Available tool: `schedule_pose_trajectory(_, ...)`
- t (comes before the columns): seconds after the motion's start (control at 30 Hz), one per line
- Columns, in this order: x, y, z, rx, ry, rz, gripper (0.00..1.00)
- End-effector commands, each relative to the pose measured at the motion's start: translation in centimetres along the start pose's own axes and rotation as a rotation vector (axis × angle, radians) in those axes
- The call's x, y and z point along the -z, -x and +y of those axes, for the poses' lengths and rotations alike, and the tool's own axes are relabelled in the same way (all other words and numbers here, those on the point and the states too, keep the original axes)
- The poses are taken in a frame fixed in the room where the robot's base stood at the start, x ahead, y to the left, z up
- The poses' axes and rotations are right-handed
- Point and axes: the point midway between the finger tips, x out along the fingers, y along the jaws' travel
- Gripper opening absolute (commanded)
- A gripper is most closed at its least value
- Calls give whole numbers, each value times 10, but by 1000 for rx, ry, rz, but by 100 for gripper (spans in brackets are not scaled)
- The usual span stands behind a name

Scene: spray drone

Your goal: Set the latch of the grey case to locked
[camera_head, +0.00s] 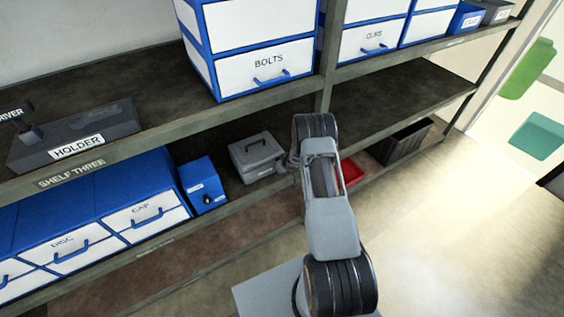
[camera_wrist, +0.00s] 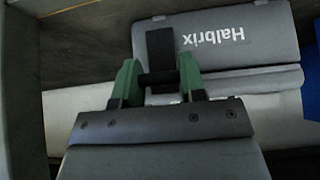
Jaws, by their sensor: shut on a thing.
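The grey case (camera_head: 254,160) sits on the lower shelf in the head view, just left of my arm. In the wrist view its grey face (camera_wrist: 265,50) fills the top and carries the upside-down word "Halbrix". A dark strip, which looks like the latch (camera_wrist: 160,44), lies on that face. My gripper (camera_wrist: 158,78) has its green fingers on either side of a dark piece at the strip's lower end and is shut on it. The latch's locked or unlocked setting cannot be read. In the head view my arm hides the gripper.
A blue box (camera_head: 203,184) with a dark knob stands left of the case. A red tray (camera_head: 351,171) and a dark crate (camera_head: 402,143) are to the right, beyond my arm. The shelf board above (camera_head: 390,102) overhangs the case. Open floor (camera_head: 470,230) lies at right.

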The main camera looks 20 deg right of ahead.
Motion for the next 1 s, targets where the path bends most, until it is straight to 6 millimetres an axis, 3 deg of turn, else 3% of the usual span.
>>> schedule_pose_trajectory(0.4,-4,1,3,-3,-5,-7,0)
schedule_pose_trajectory(0.43,-4,1,3,-4,-5,-7,41)
schedule_pose_trajectory(0.67,-2,1,2,-2,-2,-6,63)
schedule_pose_trajectory(1.0,-1,6,1,-1,0,-4,64)
